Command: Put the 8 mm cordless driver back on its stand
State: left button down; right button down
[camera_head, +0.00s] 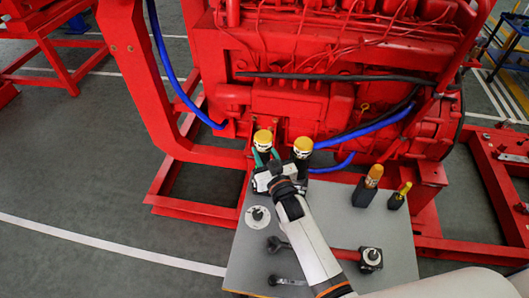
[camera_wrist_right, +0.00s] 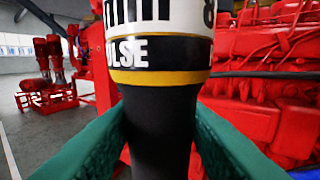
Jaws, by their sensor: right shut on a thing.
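My right gripper (camera_head: 266,156) has green fingers and is shut on a cordless driver (camera_head: 263,138) with a yellow and white top, above the table's far edge. In the right wrist view the driver (camera_wrist_right: 160,105) stands upright between the fingers. Its label shows parts of "mm", an "8" and "PULSE", above a yellow stripe and a black body. Its lower end is hidden. A second yellow-topped driver (camera_head: 302,147) stands just right of the gripper. A pale round disc with a dark peg (camera_head: 257,216) is on the table; I cannot tell whether it is the stand. My left gripper is out of view.
The grey table (camera_head: 390,235) also bears an orange-topped tool in a black holder (camera_head: 368,186), a yellow-handled tool (camera_head: 400,195), a red-handled bar tool (camera_head: 345,254) and a small wrench (camera_head: 288,281). The red engine (camera_head: 300,100) and its frame stand close behind.

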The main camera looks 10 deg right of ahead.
jog(key=shift+f+b, duration=0.3)
jog(key=c, duration=1)
grip_release()
jog(key=shift+o, duration=0.7)
jog(key=shift+s+f, duration=0.1)
jog(key=shift+f, duration=0.15)
jog(key=s+d+b, duration=0.1)
jog(key=s+b, duration=0.1)
jog(key=s, duration=0.9)
jog(key=shift+s+d+r, duration=0.2)
jog(key=shift+s+d, duration=0.15)
jog(key=shift+s, duration=0.05)
